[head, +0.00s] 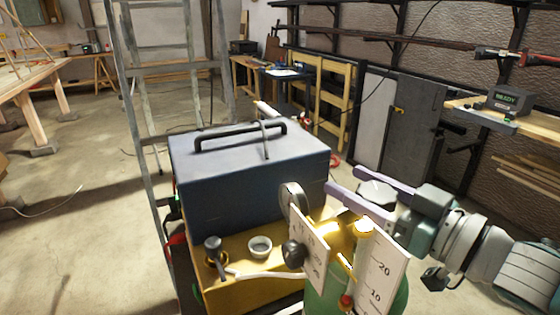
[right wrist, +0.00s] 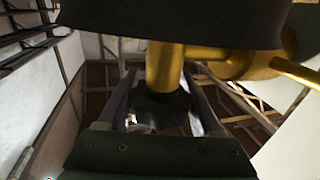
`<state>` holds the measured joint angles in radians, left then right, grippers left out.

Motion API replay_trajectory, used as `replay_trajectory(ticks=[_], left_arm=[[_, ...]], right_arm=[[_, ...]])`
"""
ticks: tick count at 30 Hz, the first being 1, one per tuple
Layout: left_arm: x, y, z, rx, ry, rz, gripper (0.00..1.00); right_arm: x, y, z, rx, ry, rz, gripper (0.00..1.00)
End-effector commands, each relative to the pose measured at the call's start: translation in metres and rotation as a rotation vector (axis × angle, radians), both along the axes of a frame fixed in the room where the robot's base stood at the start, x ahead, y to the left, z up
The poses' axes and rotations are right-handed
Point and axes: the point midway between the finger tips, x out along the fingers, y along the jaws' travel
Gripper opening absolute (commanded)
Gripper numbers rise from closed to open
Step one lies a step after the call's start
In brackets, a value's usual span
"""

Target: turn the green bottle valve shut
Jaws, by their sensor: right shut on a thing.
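The green bottle (head: 394,301) stands at the bottom right of the head view, its lower part cut off by the frame. A brass valve body (head: 340,240) sits on top of it, and its brass stem shows in the right wrist view (right wrist: 163,68). My right gripper (head: 342,178) reaches in from the right with its purple fingers around a grey round valve knob (head: 376,190). The wrist view shows a dark part (right wrist: 165,106) between the fingers. The fingers are shut on this knob; its exact contact is partly hidden. My left gripper does not show.
White scale plates (head: 381,272) flank the valve, with a black knob (head: 293,253) and a round gauge (head: 291,201) at its left. A ladder (head: 145,130) stands left.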

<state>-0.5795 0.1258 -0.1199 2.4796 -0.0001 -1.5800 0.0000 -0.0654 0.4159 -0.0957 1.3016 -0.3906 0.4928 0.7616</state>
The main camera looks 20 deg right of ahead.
Motion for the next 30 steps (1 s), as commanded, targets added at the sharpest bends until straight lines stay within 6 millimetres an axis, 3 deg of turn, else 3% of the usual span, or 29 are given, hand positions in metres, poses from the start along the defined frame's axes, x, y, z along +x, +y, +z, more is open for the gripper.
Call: replay_trajectory(ticks=[1, 11, 20, 30], left_arm=[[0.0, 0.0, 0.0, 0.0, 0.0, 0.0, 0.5], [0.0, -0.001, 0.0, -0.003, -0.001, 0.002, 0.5], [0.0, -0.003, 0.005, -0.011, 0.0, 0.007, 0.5], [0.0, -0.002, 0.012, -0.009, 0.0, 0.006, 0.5]], right_arm=[[0.0, 0.0, 0.0, 0.0, 0.0, 0.0, 0.46], [0.0, 0.0, 0.0, -0.001, 0.0, 0.001, 0.11], [0.0, -0.001, 0.001, 0.001, -0.001, -0.054, 0.11], [0.001, -0.007, 0.0, 0.008, 0.001, -0.274, 0.11]])
